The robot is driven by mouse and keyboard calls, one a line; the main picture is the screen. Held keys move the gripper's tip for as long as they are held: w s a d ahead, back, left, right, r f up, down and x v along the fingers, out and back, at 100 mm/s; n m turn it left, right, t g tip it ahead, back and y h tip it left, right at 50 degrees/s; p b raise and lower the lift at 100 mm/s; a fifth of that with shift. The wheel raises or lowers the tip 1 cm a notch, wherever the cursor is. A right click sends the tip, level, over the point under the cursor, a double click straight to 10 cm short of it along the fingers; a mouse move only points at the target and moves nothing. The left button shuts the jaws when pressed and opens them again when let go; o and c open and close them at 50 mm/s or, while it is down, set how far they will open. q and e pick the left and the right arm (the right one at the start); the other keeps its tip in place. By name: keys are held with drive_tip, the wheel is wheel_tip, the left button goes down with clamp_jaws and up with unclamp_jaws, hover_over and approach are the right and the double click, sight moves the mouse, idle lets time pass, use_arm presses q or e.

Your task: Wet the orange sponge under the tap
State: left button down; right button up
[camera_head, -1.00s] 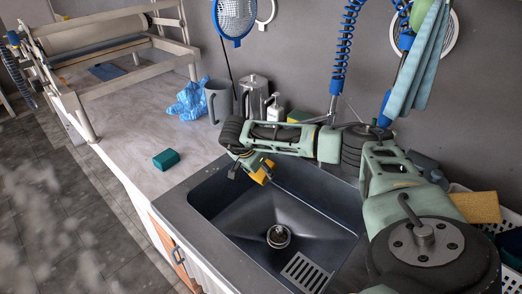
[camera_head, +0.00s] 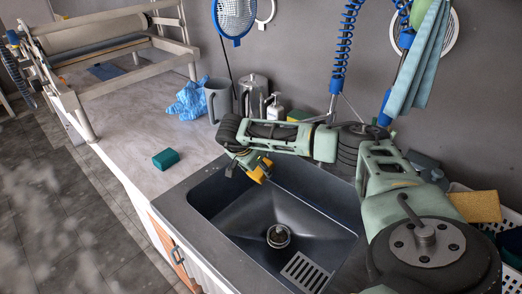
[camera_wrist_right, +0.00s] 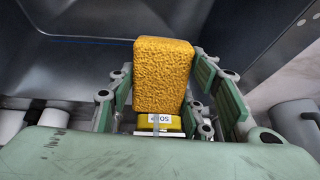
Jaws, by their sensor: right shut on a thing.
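The orange sponge (camera_head: 257,174) is in my right gripper (camera_head: 249,167), over the back left part of the dark sink basin (camera_head: 240,215). In the right wrist view the sponge (camera_wrist_right: 162,75) stands up between the green fingers of the gripper (camera_wrist_right: 165,100), which is shut on it. A yellow piece with a printed label (camera_wrist_right: 160,122) shows at the sponge's base. The sponge's surface looks rough, and I cannot tell whether it is wet. I cannot make out the tap clearly; my right arm covers much of the sink's back edge. My left gripper is not in view.
A green block (camera_head: 165,159) lies on the counter left of the sink. A grey mug (camera_head: 219,100), a metal canister (camera_head: 254,95) and a soap pump (camera_head: 275,107) stand behind. A tan sponge (camera_head: 477,207) lies on a white crate (camera_head: 509,219) at right.

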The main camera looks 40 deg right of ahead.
drive_tip(key=shift+s+a+p, duration=0.15)
drive_tip(key=shift+a+p, duration=0.1)
drive_tip(key=shift+a, duration=0.45)
drive_tip(key=shift+s+a+p, duration=0.1)
drive_tip(key=shift+a+p, duration=0.1)
drive_tip(key=shift+a, duration=0.45)
drive_tip(key=shift+s+a+p, duration=0.25)
drive_tip(key=shift+a+p, duration=0.05)
drive_tip(key=shift+a, duration=1)
drive_tip(key=shift+s+a+p, duration=0.25)
drive_tip(key=shift+a, duration=1)
drive_tip(key=a+r+p, duration=0.3)
drive_tip(key=a+r, duration=0.1)
drive_tip(key=a, duration=0.1)
drive_tip(key=shift+s, duration=0.45)
